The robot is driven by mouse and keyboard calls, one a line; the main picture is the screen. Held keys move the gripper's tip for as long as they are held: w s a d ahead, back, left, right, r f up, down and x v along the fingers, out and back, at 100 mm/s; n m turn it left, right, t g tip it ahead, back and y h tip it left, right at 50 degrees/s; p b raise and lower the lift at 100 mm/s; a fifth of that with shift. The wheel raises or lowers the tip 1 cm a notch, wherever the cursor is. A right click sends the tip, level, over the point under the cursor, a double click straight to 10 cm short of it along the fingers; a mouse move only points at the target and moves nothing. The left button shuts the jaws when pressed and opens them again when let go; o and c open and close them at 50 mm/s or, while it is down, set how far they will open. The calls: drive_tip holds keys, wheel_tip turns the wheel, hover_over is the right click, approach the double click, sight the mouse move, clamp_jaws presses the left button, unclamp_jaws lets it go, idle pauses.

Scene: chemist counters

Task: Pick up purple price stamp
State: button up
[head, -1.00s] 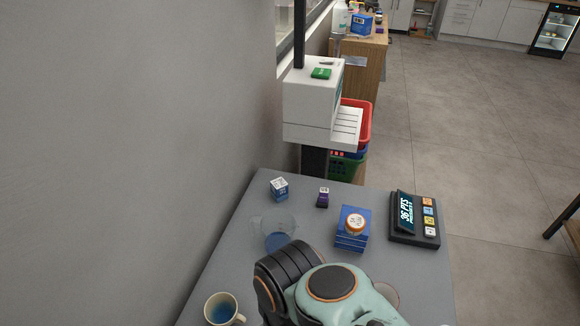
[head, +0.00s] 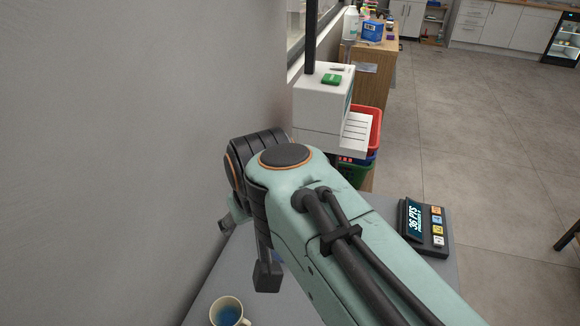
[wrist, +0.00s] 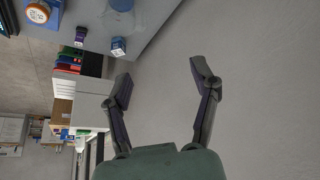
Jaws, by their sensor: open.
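The small purple price stamp (wrist: 79,41) shows in the wrist view near the top left, standing on the grey counter (wrist: 150,28) close to its edge. In the head view my arm hides it. My gripper (wrist: 163,80) is open and empty. Its two dark fingers are spread wide in the wrist view, with a plain grey surface behind them. The stamp lies outside the fingers, to the upper left of the left finger. In the head view my gripper is partly hidden behind my own wrist, above the counter's left side by the wall.
A blue-and-white box (wrist: 118,46) stands near the stamp. A blue box with an orange-white jar (wrist: 38,13) is farther left. A mug (head: 227,312) sits at the counter's front left, and a points display (head: 424,228) at its right. The wall (head: 130,160) is close on the left.

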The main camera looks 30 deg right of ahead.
drive_tip(key=w+d+r+m+t+h, duration=0.1)
drive_tip(key=w+d, duration=0.3)
drive_tip(key=w, duration=0.4)
drive_tip(key=w+d+m+t+h, duration=0.15)
drive_tip(key=w+d, duration=0.25)
drive_tip(key=w, duration=0.4)
drive_tip(key=w+d+f+m+g, duration=0.1)
drive_tip(key=w+d+f+m, duration=0.1)
drive_tip(key=w+d+f, duration=0.6)
drive_tip(key=s+d+f+m+g, duration=0.1)
drive_tip(key=d+f, duration=0.4)
drive_tip(key=f, duration=0.3)
drive_tip(key=s+d+f+m+g, duration=0.1)
drive_tip(key=d+f, duration=0.4)
drive_tip(key=f, duration=0.3)
drive_tip(key=s+d+f+m+g, duration=0.1)
drive_tip(key=d+f, duration=0.4)
drive_tip(key=f, duration=0.3)
drive_tip(key=shift+d+f+m+g, duration=0.15)
drive_tip(key=shift+f+m+g, duration=0.1)
drive_tip(key=shift+f+g, duration=0.1)
drive_tip(key=shift+s+r, duration=0.1)
clamp_jaws()
